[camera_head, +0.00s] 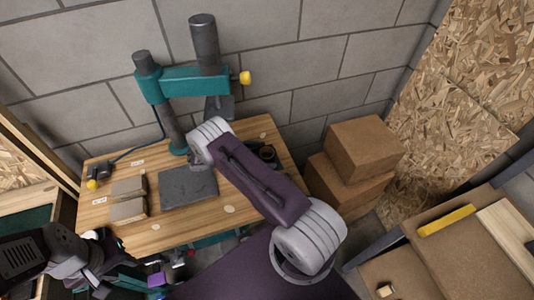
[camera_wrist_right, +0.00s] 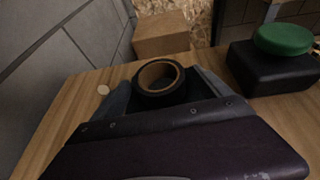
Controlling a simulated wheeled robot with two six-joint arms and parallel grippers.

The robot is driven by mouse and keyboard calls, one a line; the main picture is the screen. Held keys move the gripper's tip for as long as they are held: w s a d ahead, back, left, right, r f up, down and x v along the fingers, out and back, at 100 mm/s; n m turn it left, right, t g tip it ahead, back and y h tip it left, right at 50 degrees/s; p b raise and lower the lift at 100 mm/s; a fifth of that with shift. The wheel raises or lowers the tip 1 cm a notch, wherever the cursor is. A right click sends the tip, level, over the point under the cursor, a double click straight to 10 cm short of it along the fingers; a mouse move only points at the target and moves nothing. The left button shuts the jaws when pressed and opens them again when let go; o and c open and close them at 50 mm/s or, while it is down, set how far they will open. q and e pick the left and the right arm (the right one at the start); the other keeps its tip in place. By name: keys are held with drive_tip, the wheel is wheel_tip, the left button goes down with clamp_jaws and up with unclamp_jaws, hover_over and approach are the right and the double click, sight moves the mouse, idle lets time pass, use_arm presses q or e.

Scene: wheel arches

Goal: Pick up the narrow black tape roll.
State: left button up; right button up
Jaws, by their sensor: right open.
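The black tape roll (camera_wrist_right: 158,84), with a brown cardboard core, stands on the wooden bench in the right wrist view. In the head view the roll (camera_head: 268,154) shows just right of my right arm, near the bench's right end. My right gripper (camera_wrist_right: 163,92) is open, with one finger on each side of the roll; whether either finger touches it I cannot tell.
A teal drill press (camera_head: 182,82) stands at the back of the bench (camera_head: 240,205). A dark plate (camera_head: 188,187) and small blocks (camera_head: 128,198) lie to the left. Cardboard boxes (camera_head: 360,150) stand off the right end. A green disc (camera_wrist_right: 283,39) rests on a black box (camera_wrist_right: 270,72).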

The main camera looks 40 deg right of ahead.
sight(265, 149)
drive_tip(key=c, duration=1.5)
drive_tip(key=shift+r, duration=0.35)
drive_tip(key=r, duration=0.2)
drive_tip(key=s+r, duration=0.1)
drive_tip(key=r, duration=0.1)
drive_tip(key=shift+s+r, duration=0.1)
drive_tip(key=shift+r, duration=0.05)
drive_tip(key=s+r, duration=0.2)
drive_tip(key=s, duration=0.1)
drive_tip(key=s+r, duration=0.2)
drive_tip(key=s, duration=0.2)
drive_tip(key=s+r, duration=0.2)
drive_tip(key=s, duration=0.1)
drive_tip(key=shift+s+a, duration=0.25)
drive_tip(key=shift+a, duration=0.05)
